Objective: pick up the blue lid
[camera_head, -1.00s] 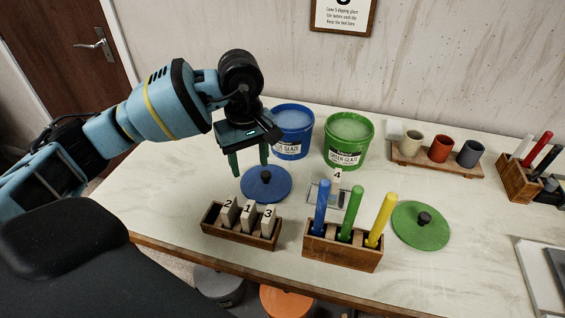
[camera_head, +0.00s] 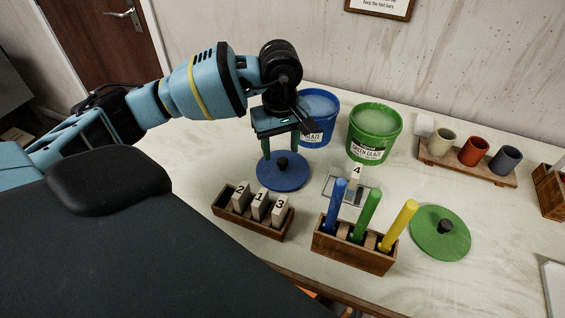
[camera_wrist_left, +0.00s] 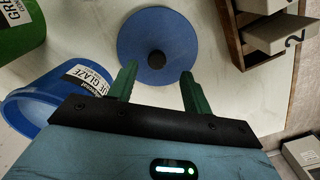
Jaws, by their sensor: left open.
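The blue lid (camera_head: 270,177) lies flat on the table, a round disc with a dark knob (camera_head: 282,162) at its centre. It also shows in the left wrist view (camera_wrist_left: 140,35), with its knob (camera_wrist_left: 157,60) just beyond and between the fingertips. My left gripper (camera_head: 279,156) is open and empty, its green fingers pointing down over the lid. In the left wrist view the fingertips (camera_wrist_left: 158,70) stand either side of the knob's line, not closed on it. The exact height above the lid is hard to tell. My right gripper is not in view.
The blue glaze bucket (camera_head: 318,118) stands close behind the left gripper, with the green glaze bucket (camera_head: 374,133) to its right. A wooden box of numbered blocks (camera_head: 252,220) sits in front of the lid. A wooden holder (camera_head: 352,252) with coloured sticks and a green lid (camera_head: 428,240) are to the right.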

